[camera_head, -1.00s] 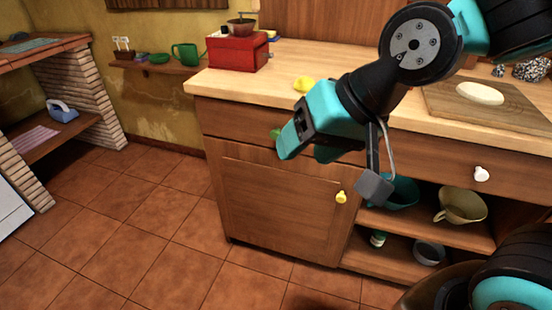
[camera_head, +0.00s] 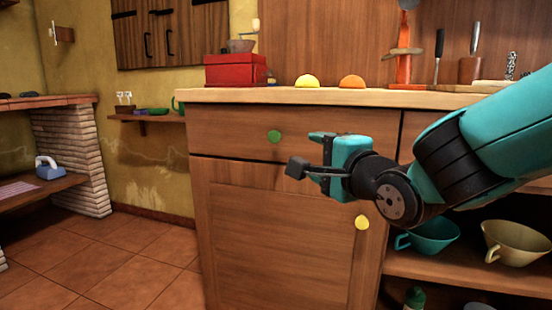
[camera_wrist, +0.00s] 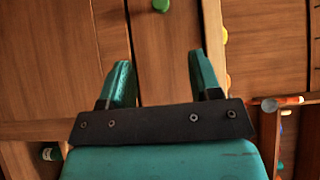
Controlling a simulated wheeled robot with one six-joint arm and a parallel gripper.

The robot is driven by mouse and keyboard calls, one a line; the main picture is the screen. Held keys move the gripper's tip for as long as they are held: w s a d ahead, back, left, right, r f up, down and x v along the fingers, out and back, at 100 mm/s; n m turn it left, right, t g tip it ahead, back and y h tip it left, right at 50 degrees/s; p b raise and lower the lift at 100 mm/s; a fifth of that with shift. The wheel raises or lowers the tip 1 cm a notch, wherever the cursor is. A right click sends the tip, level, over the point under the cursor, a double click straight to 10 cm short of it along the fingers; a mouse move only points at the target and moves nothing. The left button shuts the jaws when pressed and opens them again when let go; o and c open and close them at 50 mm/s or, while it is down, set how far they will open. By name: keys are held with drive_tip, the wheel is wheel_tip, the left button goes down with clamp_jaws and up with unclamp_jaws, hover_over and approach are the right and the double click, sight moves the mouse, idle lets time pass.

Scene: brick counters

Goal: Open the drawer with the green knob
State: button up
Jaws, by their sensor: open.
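The drawer (camera_head: 230,121) with the green knob (camera_head: 274,137) is the upper left one under the countertop, and its front looks shut. My gripper (camera_head: 316,157) is open and empty, to the right of the green knob and slightly lower in the head view. In the wrist view the green knob (camera_wrist: 161,5) shows at the top edge, beyond the fingertips and roughly between them. My gripper (camera_wrist: 162,70) is apart from the knob there, with both teal fingers spread.
A cupboard door (camera_head: 275,230) with a yellow knob (camera_head: 362,222) is below the drawer. Teal and cream cups (camera_head: 515,245) stand on an open shelf at right. A red box (camera_head: 235,70), a lemon (camera_head: 307,81) and an orange (camera_head: 352,82) sit on the countertop (camera_head: 290,97).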

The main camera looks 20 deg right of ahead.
sight(275, 138)
drive_tip(key=w+a, duration=0.1)
drive_tip(key=w, duration=1)
drive_tip(key=w+a, duration=0.1)
drive_tip(key=w, duration=0.5)
drive_tip(key=shift+a, duration=0.35)
clamp_jaws()
drive_tip(key=shift+a, duration=0.1)
